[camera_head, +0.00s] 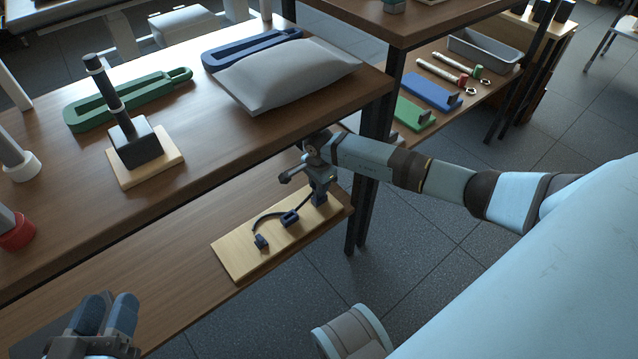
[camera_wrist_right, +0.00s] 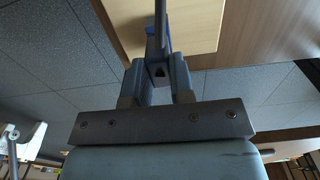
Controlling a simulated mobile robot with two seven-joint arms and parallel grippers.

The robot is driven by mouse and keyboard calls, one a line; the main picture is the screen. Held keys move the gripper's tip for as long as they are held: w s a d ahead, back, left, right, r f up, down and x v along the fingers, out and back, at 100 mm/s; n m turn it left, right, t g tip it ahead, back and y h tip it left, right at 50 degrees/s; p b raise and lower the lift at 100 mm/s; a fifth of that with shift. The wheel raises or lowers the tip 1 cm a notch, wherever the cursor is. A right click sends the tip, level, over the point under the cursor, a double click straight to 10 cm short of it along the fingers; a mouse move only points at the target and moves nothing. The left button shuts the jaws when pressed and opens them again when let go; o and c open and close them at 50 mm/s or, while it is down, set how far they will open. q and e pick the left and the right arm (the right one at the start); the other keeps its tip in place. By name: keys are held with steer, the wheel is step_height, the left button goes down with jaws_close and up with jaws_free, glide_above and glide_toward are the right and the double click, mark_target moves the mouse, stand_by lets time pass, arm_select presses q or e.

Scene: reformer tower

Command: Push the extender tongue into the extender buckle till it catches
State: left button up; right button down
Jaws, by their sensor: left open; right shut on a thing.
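A light wooden board (camera_head: 240,252) lies on the lower shelf. I cannot tell for sure which is the extender buckle. My right gripper (camera_head: 320,196) is at the board's far right end, shut on a dark blue piece that looks like the extender tongue. The right wrist view shows this held piece (camera_wrist_right: 159,72) between the fingers, with a dark strap running up from it. My left gripper (camera_head: 106,312) is open and empty at the lower left, away from the board.
The upper tabletop (camera_head: 215,150) overhangs behind the board. It carries a grey pillow-like bag (camera_head: 285,75), a green frame (camera_head: 150,98), a blue frame (camera_head: 250,48) and a black post on a wooden base (camera_head: 165,165). A table leg (camera_head: 358,215) stands close beside my right gripper.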

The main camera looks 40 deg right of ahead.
steer(key=shift+f, duration=0.45)
steer(key=c, duration=0.9)
jaws_free()
steer(key=shift+b, duration=0.3)
